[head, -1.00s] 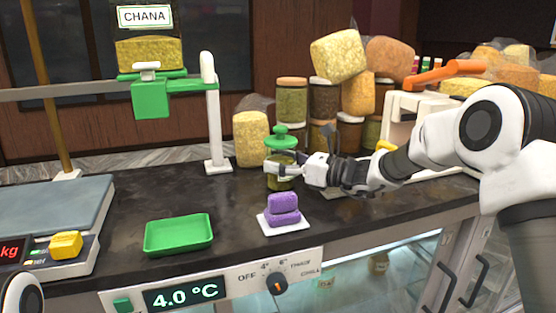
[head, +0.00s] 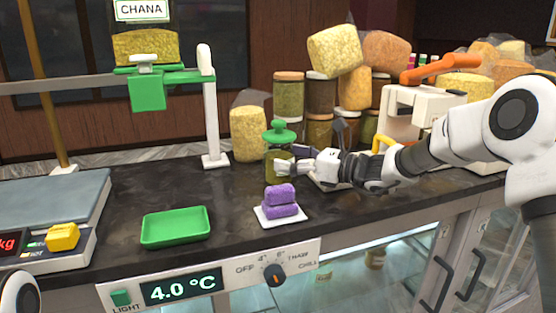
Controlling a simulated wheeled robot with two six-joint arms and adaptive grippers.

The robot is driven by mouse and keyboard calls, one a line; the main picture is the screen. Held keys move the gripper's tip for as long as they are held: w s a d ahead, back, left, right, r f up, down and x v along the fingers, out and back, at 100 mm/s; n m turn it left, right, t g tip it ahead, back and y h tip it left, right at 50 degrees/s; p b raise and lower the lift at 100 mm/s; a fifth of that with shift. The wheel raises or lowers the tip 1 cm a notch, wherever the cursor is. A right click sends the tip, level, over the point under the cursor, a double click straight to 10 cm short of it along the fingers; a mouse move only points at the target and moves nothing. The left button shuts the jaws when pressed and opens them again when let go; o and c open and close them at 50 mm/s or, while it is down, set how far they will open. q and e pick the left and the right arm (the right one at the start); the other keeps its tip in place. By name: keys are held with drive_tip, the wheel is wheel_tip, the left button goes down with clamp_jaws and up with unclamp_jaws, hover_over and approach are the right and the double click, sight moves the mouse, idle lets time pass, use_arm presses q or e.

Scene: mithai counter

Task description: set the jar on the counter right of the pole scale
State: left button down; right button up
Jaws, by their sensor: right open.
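The jar (head: 279,137) has a green knobbed lid and greenish contents, and appears to stand upright on the dark counter (head: 237,190). My right gripper (head: 284,166) is open at the jar's right and front side, partly hiding its body. I cannot tell whether a finger touches it. The pole scale (head: 60,192) is at the left, with a grey platform, a brown pole and a red "kg" display. The jar is well to the right of it. My left gripper is out of view.
A green tray (head: 176,227) and purple blocks (head: 280,196) on a white square lie in front. A white post (head: 212,110) with a green bracket stands between scale and jar. Stacked jars and bagged snacks (head: 334,52) crowd behind. A white machine (head: 410,115) stands right.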

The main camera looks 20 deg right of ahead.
drive_tip(key=b+v, duration=0.2)
drive_tip(key=v, duration=0.7)
drive_tip(key=shift+s+d, duration=0.1)
drive_tip(key=shift+r, duration=0.1)
